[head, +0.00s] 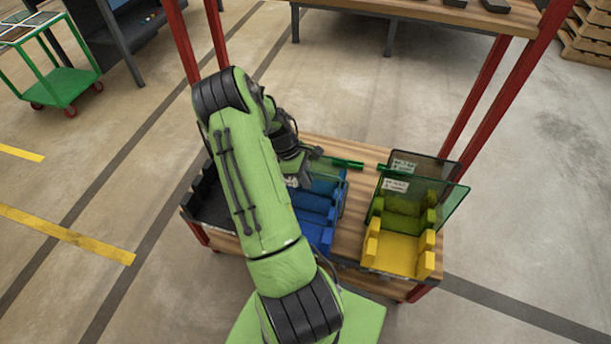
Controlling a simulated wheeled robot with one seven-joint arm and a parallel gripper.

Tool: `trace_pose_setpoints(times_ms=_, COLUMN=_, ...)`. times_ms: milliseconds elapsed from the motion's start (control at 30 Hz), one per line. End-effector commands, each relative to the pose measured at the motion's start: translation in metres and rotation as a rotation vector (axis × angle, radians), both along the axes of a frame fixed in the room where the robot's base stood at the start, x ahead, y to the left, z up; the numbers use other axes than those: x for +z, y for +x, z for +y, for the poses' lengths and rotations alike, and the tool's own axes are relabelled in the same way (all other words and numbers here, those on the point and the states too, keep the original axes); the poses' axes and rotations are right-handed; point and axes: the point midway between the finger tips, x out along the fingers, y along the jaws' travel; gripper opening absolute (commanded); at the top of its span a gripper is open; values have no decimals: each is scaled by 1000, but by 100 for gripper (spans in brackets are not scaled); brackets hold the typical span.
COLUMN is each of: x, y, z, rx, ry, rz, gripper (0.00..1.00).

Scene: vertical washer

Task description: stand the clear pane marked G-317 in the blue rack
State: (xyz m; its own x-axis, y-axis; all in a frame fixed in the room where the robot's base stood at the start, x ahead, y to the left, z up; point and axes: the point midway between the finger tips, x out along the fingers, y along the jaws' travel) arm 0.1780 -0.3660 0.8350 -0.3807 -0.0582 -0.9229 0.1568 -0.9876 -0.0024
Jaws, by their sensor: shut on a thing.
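My gripper (302,158) is over the blue rack, partly hidden behind my green arm. It is shut on a clear pane (338,178) with a green edge along its top. The pane is roughly upright, above or within the blue rack (318,226); I cannot tell whether its lower edge touches the slots. My arm hides the rack's left part.
A yellow rack (396,254) on the right holds tinted upright panes (446,185) with white labels. A black rack (214,208) stands left. The wooden bench top (354,215) is bare between the blue and yellow racks. Red posts (492,95) rise around the bench.

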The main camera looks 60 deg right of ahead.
Motion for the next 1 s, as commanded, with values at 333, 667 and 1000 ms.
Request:
trace_pose_setpoints(times_ms=333, x=-25, y=0, z=-1, rx=-2, ry=-4, rz=-1, gripper=0)
trace_pose_setpoints(times_ms=667, x=-48, y=0, z=-1, rx=-2, ry=-3, rz=1, gripper=0)
trace_pose_setpoints(times_ms=1000, x=-60, y=0, z=-1, rx=-2, ry=-4, rz=-1, gripper=0)
